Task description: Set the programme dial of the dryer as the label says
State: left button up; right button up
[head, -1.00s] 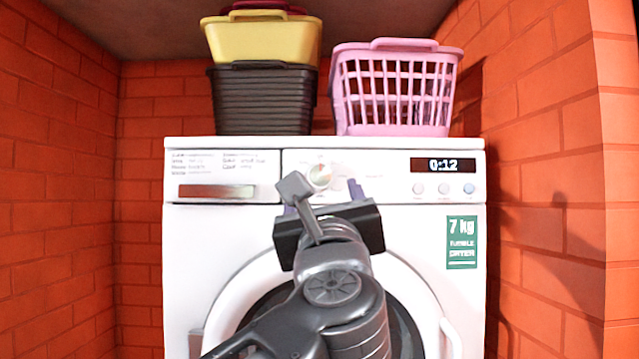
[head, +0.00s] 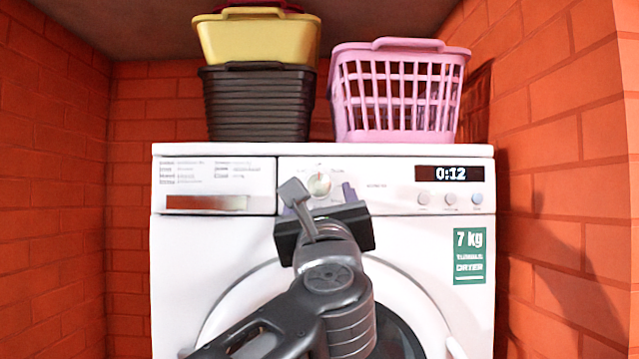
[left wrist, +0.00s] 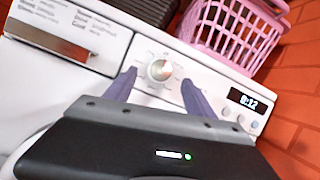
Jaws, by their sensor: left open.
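The white dryer (head: 220,260) stands ahead with its control panel along the top. Its round programme dial (head: 320,184) is at the panel's middle; it also shows in the left wrist view (left wrist: 160,69), with small print around it too blurred to read. My left gripper (head: 320,194) is in front of the panel at the dial. In the left wrist view its two purple fingers (left wrist: 158,88) are spread, one on each side of the dial and apart from it, with nothing between them touching. The display (head: 449,174) reads 0:12. My right gripper is not in view.
A pink basket (head: 395,128) and a dark crate (head: 255,118) with a yellow crate (head: 257,40) on it stand on the dryer's top. Three round buttons (head: 450,199) sit below the display. Orange brick walls close in on both sides.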

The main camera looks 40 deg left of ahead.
aim_at(319, 188)
pick_arm(q)
jog(key=shift+p+x, duration=0.6)
jog(key=shift+x, duration=1.25)
jog(key=c, duration=1.4)
